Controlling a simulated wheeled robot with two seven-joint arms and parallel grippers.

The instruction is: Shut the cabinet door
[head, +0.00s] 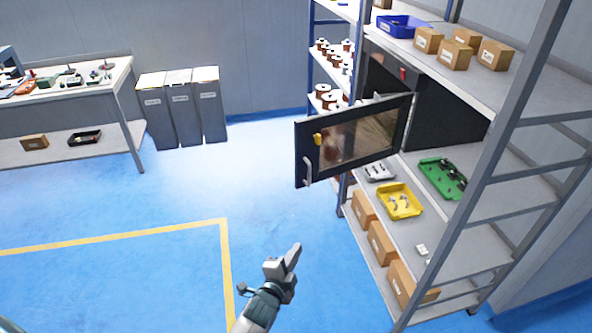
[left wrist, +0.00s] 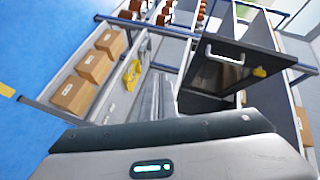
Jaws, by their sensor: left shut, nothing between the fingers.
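The cabinet door (head: 352,140) stands open in the head view, swung out to the left from a dark cabinet (head: 445,105) on the shelf rack. It has a dark frame, a see-through pane, a pale handle (head: 307,171) and a yellow piece near its free edge. The door also shows in the left wrist view (left wrist: 222,80), with its handle (left wrist: 224,55) on top. My left gripper (head: 293,255) is shut and empty, in front of and below the door, apart from it. My right gripper does not show.
The rack's shelves hold a yellow tray (head: 399,214), a green tray (head: 430,186), a blue bin (head: 402,20) and several cardboard boxes (head: 380,242). A rack post (head: 490,160) rises at the right. A workbench (head: 120,78) stands at the far left. The blue floor between is clear.

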